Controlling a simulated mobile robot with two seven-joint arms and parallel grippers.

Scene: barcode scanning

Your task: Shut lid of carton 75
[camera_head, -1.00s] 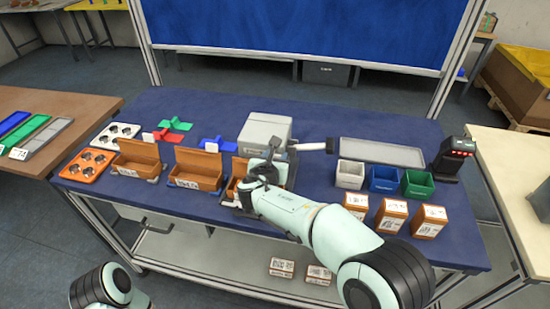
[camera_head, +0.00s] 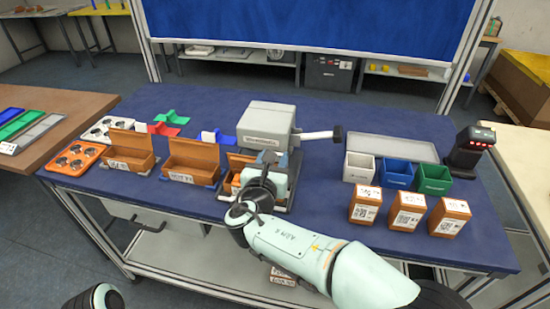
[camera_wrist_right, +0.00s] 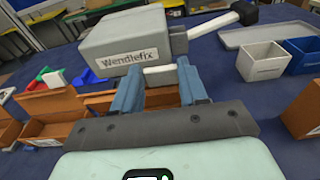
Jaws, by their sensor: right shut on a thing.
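Three brown cartons with raised lids stand in a row on the blue table: a left one (camera_head: 130,150), a middle one (camera_head: 192,160) and a third (camera_head: 236,175) at the grey machine. Their label numbers are too small to read surely, so I cannot tell which is carton 75. My right gripper (camera_wrist_right: 160,88) is at the third carton, with its two blue-grey fingers on either side of brown carton material, in front of a small white part. Its exact hold is partly hidden. In the head view my right arm covers part of this carton. My left gripper is out of view.
The grey machine (camera_head: 266,122) with a white, black-tipped lever (camera_head: 315,135) stands right behind the third carton. To the right are white (camera_head: 359,168), blue (camera_head: 397,174) and green (camera_head: 433,180) bins, closed cartons (camera_head: 408,212) and a scanner (camera_head: 467,150). The front table edge is mostly clear.

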